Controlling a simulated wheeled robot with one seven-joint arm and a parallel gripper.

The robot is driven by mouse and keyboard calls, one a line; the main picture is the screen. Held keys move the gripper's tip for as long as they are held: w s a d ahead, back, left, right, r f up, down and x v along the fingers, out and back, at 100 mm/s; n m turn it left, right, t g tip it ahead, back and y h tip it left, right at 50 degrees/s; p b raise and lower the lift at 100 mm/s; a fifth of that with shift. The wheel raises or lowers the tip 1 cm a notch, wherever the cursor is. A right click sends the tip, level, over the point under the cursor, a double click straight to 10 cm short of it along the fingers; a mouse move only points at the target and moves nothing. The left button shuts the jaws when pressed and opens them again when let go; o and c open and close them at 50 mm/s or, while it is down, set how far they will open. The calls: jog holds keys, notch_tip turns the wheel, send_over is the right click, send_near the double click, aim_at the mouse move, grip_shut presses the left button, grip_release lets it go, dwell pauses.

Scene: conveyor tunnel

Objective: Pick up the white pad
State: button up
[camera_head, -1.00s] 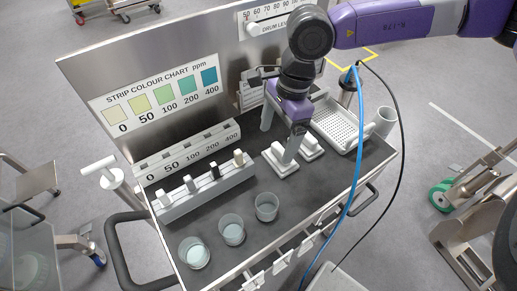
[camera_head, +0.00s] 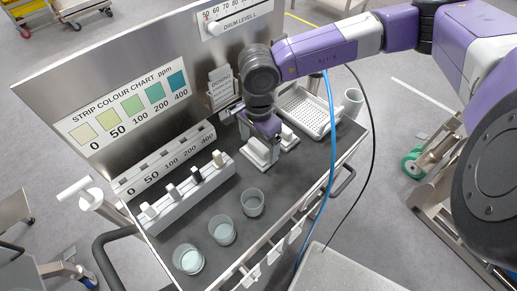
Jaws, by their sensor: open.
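Two white pads with raised grips lie side by side on the dark cart top. The left white pad (camera_head: 256,162) is partly hidden by my gripper. The right white pad (camera_head: 290,141) is just beyond it, also partly covered. My gripper (camera_head: 260,145) points down over the left pad, with its jaws open and one finger on each side of the pad's raised grip, as far as I can tell. Whether the fingers touch the pad is hidden.
A white perforated tray (camera_head: 330,126) and a pale cup (camera_head: 352,102) stand to the right. A white rack (camera_head: 185,203) with several upright pieces is at left, with glass beakers (camera_head: 222,230) in front. A steel panel with a colour chart (camera_head: 130,108) rises behind. A blue hose (camera_head: 331,150) hangs nearby.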

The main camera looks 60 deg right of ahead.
aim_at(259, 144)
jog(key=shift+f, duration=0.3)
jog(key=c, duration=1.5)
jog(key=shift+o, duration=0.2)
jog(key=shift+r, duration=0.1)
notch_tip(259, 144, up, 20)
jog(key=b, duration=0.2)
